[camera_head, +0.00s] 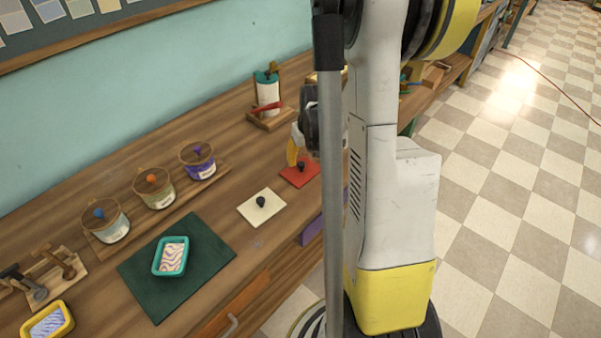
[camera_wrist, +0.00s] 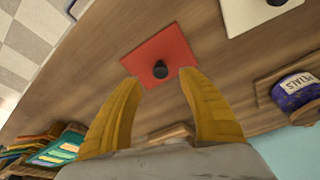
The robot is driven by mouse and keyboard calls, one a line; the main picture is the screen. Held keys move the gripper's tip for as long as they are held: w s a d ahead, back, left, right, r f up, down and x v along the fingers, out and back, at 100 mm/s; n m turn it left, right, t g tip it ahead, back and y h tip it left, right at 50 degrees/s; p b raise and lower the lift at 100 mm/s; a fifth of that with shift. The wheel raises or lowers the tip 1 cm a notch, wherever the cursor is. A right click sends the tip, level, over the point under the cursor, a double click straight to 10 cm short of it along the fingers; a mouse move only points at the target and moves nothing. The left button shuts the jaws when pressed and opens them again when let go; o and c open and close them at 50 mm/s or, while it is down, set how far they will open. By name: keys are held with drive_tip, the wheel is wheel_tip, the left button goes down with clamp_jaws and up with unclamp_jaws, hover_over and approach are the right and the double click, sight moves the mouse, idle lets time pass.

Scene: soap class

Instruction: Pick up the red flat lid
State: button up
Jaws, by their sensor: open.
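The red flat lid (camera_wrist: 149,53) is a square red plate with a dark round knob (camera_wrist: 160,70) in its middle. It lies flat on the wooden bench in the wrist view. In the head view the red lid (camera_head: 300,173) lies near the bench's front edge, just left of my column. My gripper (camera_wrist: 160,80) has two yellow fingers, spread apart and empty. They point at the lid's near edge, with the knob between their tips in the picture.
A cream lid (camera_head: 262,207) with a dark knob lies left of the red one. Several lidded jars, including a purple one (camera_head: 198,161), stand farther left. A white dispenser (camera_head: 267,93) stands behind. A green mat (camera_head: 180,279) bears a teal tray (camera_head: 158,257). Bare wood surrounds the red lid.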

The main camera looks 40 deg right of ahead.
sight(302, 164)
drive_tip(key=b+x, duration=0.2)
drive_tip(key=x, duration=0.2)
drive_tip(key=shift+s+a+f+b, duration=0.1)
drive_tip(key=shift+f+b, duration=0.25)
drive_tip(key=shift+f, duration=0.35)
drive_tip(key=shift+r, duration=0.1)
clamp_jaws()
